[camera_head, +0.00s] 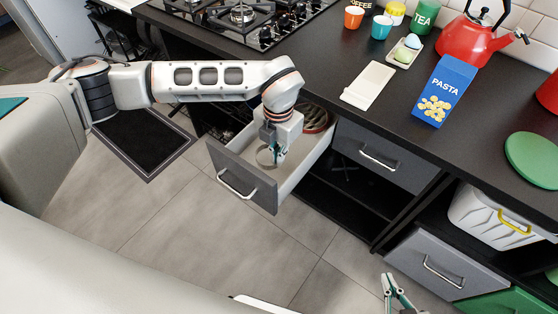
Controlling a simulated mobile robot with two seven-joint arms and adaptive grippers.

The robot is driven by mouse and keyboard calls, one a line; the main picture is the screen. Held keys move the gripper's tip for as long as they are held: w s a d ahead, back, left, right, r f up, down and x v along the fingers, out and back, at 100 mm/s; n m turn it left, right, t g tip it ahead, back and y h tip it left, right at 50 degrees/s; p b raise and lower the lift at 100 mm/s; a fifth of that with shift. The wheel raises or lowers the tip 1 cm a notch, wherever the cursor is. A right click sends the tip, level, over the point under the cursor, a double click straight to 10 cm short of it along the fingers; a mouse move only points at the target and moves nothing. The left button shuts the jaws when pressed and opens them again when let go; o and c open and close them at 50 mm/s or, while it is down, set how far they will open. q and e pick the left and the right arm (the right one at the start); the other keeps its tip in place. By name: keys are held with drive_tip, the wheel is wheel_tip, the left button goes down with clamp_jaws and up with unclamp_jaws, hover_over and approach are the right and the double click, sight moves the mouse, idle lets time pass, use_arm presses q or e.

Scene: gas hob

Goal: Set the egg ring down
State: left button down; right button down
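The egg ring (259,157) is a thin metal hoop in the open drawer area of the head view, seen near the drawer's front. My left gripper (277,157) points down over the open drawer (236,162), and its fingers appear closed on the ring's right rim. I cannot tell whether the ring touches the drawer floor. My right gripper (391,280) is low at the bottom of the view, empty and away from the counter; its finger gap is unclear.
A dark red round item (316,119) lies at the drawer's back. On the counter stand a gas hob (243,15), a white board (368,86), a pasta box (444,92), a red kettle (470,42), cups and a small tray with egg-like items. A white bin (488,218) sits under the counter.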

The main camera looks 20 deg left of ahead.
use_arm(q)
wheel_tip(320, 180, down, 2)
drive_tip(key=shift+s+f, duration=0.1)
drive_tip(key=shift+f, duration=0.35)
drive_tip(key=shift+r, duration=0.15)
use_arm(e)
drive_tip(key=shift+w+a+r, duration=0.25)
drive_tip(key=shift+w+r, duration=0.05)
drive_tip(key=shift+r, duration=0.1)
use_arm(q)
drive_tip(key=c, duration=2.3)
unclamp_jaws()
use_arm(e)
drive_tip(key=shift+s+d+f, duration=0.1)
drive_tip(key=shift+d+f, duration=0.05)
drive_tip(key=shift+f, duration=0.25)
